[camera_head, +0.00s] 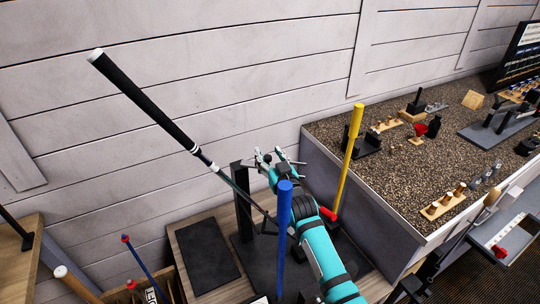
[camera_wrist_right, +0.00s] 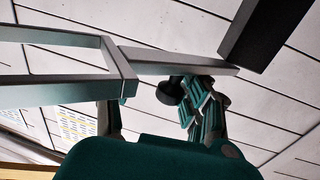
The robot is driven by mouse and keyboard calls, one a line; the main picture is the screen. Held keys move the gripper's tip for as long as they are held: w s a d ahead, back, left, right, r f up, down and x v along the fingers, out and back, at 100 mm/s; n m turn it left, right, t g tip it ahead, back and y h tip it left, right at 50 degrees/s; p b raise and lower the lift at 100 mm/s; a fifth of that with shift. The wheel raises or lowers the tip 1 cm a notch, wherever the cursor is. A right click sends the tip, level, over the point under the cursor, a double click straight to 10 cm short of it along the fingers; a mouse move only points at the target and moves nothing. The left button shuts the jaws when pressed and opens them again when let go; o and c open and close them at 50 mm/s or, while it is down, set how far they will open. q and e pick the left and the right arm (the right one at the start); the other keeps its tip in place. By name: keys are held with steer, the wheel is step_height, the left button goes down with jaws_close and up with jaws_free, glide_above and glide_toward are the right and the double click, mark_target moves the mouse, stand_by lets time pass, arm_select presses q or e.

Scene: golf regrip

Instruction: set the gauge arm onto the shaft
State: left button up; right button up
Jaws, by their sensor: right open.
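A golf club with a black grip (camera_head: 143,98) slants from upper left to lower right. Its thin shaft (camera_head: 235,184) runs down past a dark upright post (camera_head: 242,190). My right gripper (camera_head: 270,157) is open beside the shaft, near the post's top. In the right wrist view, a grey metal bar with a forked frame (camera_wrist_right: 125,68), seemingly the gauge arm, passes by the open fingers (camera_wrist_right: 160,112). A dark knob (camera_wrist_right: 169,91) hangs under the bar between the fingers. I cannot tell whether the fingers touch it. My left gripper is not in view.
A blue post (camera_head: 284,235) stands in front of my right arm and a yellow post (camera_head: 349,150) stands right of it. A dark mat (camera_head: 207,255) lies on the wooden bench. A gravel-topped counter (camera_head: 350,185) with small tools is at right. The plank wall is close behind.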

steer(key=shift+s+a, duration=0.15)
steer(key=v, duration=1.1)
steer(key=shift+s+d, duration=0.25)
steer(key=shift+s, duration=0.1)
steer(key=shift+c, duration=0.4)
